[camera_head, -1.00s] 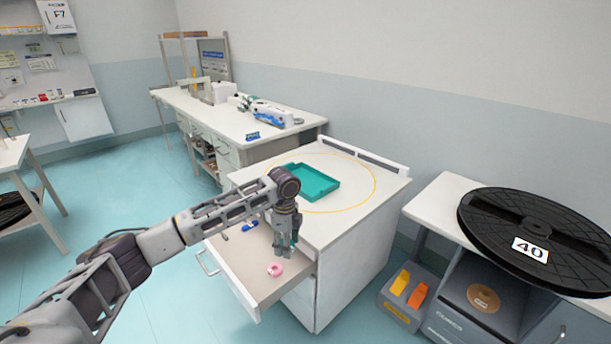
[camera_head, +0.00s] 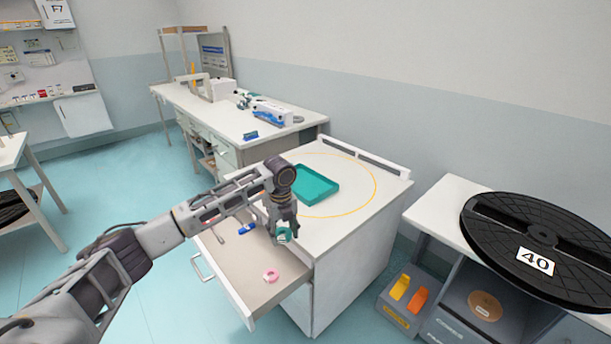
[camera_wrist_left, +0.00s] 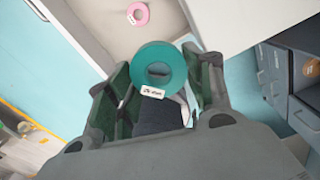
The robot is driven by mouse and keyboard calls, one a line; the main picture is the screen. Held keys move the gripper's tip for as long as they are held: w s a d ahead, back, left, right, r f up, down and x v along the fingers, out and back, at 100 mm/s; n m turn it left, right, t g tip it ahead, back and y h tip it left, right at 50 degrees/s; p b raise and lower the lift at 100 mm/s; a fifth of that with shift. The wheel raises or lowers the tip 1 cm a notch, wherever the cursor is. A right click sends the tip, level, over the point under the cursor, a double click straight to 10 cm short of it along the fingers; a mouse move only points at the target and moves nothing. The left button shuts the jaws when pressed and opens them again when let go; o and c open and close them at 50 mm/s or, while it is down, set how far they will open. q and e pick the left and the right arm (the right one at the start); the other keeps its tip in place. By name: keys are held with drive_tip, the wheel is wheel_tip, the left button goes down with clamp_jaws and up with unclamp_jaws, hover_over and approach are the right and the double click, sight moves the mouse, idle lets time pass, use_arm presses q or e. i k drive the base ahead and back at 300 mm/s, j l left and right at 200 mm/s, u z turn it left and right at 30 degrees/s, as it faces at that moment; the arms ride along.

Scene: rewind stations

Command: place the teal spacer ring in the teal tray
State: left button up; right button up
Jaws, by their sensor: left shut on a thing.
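My left gripper (camera_head: 284,230) is shut on the teal spacer ring (camera_head: 284,236) and holds it above the open drawer, near the cabinet's front edge. In the left wrist view the ring (camera_wrist_left: 159,65) sits between the fingers (camera_wrist_left: 158,95), with a small white label on its near side. The teal tray (camera_head: 318,184) lies on the cabinet top, behind and to the right of the gripper, inside a yellow circle. The part of the tray nearest the arm is hidden by my wrist. My right gripper is not in view.
The open drawer (camera_head: 236,262) holds a pink ring (camera_head: 271,275) and a blue item (camera_head: 246,228). A black reel marked 40 (camera_head: 545,240) lies on a stand at the right. Bare cabinet top (camera_head: 350,225) surrounds the tray.

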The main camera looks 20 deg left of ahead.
sight(312, 190)
drive_tip(key=i, duration=1.3)
